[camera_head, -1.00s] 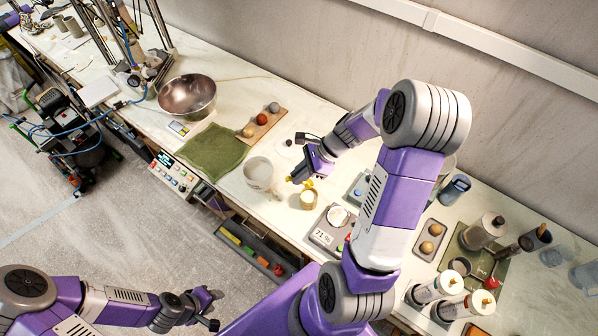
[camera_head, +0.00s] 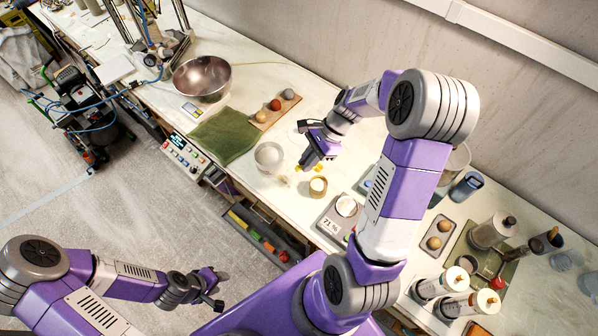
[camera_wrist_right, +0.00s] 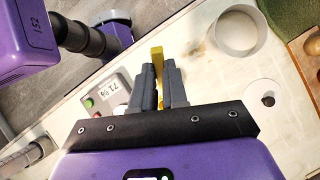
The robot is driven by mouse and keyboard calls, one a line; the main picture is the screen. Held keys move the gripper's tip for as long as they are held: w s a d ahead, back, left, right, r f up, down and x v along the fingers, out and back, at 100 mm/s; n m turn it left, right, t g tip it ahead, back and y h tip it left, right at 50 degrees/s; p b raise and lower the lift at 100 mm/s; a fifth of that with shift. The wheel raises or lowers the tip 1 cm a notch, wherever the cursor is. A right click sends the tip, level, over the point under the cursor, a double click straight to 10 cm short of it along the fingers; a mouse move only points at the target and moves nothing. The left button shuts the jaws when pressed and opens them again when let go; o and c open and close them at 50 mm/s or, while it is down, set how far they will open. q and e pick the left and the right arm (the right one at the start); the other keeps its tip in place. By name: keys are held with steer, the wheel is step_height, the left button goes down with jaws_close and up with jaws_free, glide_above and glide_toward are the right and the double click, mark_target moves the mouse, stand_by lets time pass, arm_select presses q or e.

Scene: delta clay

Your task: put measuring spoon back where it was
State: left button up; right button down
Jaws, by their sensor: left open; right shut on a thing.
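My right gripper (camera_head: 304,166) hangs over the bench between a white cup (camera_head: 269,157) and a small tan jar (camera_head: 318,187). It is shut on a yellow piece, which looks like the measuring spoon (camera_wrist_right: 157,58), held between the fingertips in the right wrist view. Most of the spoon is hidden by the fingers. The jar is not visible in the right wrist view, but the cup (camera_wrist_right: 241,32) is. My left gripper (camera_head: 214,287) is open and empty at the lower left, away from the bench.
A grey scale (camera_head: 331,222) with a white round piece stands right of the jar. A green cloth (camera_head: 226,136), a board with balls (camera_head: 263,121) and a metal bowl (camera_head: 202,79) lie to the left. Rollers and jars crowd the right end.

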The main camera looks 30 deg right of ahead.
steer(key=w+f+n+h+b, duration=0.2)
steer(key=f+n+b, duration=0.2)
steer(key=f+n, duration=0.1)
steer(key=w+f+n+h+b, duration=0.2)
steer(key=f+n+b, duration=0.3)
steer(key=f+n, duration=0.1)
steer(key=w+d+f+n+h+b, duration=0.1)
steer(key=w+f+n+h+b, duration=0.1)
steer(key=f+n+b, duration=0.2)
steer(key=shift+f+n, duration=0.35)
steer(key=shift+n, duration=0.5)
steer(key=shift+f+n, duration=0.35)
steer(key=shift+n, duration=0.5)
steer(key=shift+s+r, duration=0.1)
steer(key=shift+b, duration=0.3)
steer(key=c, duration=1.6)
jaws_free()
steer(key=shift+f, duration=0.2)
steer(key=o, duration=0.5)
steer(key=shift+c, duration=0.2)
